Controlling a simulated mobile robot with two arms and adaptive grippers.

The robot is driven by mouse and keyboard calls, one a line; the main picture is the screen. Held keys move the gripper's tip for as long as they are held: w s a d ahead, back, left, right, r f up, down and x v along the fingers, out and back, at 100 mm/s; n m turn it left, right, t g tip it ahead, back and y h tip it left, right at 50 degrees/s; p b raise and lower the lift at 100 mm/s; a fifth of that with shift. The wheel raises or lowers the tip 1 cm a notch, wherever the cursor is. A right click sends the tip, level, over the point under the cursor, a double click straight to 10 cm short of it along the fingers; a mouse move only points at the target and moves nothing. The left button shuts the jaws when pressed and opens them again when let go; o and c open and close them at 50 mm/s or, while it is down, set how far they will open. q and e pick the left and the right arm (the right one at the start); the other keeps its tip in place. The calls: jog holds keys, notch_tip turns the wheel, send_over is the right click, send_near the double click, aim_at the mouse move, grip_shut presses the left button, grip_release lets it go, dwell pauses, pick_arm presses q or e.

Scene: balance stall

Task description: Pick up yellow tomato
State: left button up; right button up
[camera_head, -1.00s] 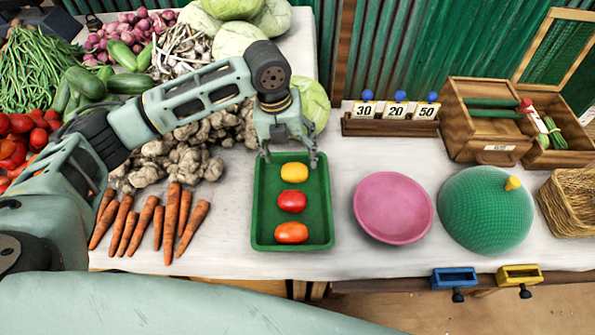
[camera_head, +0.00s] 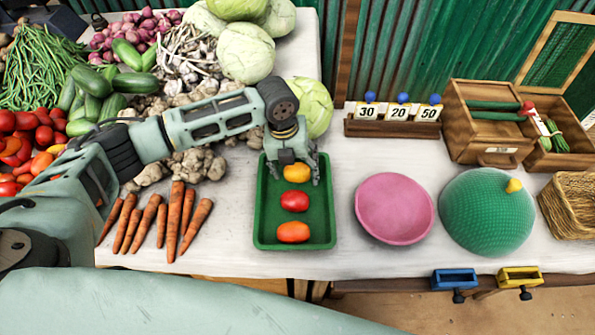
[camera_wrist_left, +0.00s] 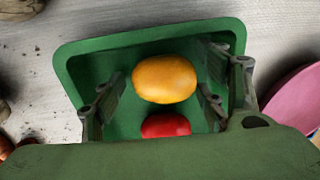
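The yellow tomato (camera_head: 297,172) lies at the back of the green tray (camera_head: 262,225). It also shows in the left wrist view (camera_wrist_left: 164,79), where it looks orange-yellow. A red tomato (camera_head: 294,201) and an orange-red tomato (camera_head: 293,232) lie in front of it in the same tray. My left gripper (camera_head: 295,178) is open above the tray, with its fingers on either side of the yellow tomato. In the left wrist view the fingers stand apart with clear gaps to the tomato. My right gripper is not in view.
Carrots (camera_head: 152,222) and ginger lie left of the tray, with a cabbage (camera_head: 313,107) behind it. A pink bowl (camera_head: 394,208) and a green dome (camera_head: 486,211) stand to the right. Number cards (camera_head: 398,112) stand on a wooden rack at the back. Little free table shows between tray and bowl.

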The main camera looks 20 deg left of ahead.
pick_arm(q)
jog(key=c, duration=1)
jog(key=shift+r, duration=0.15)
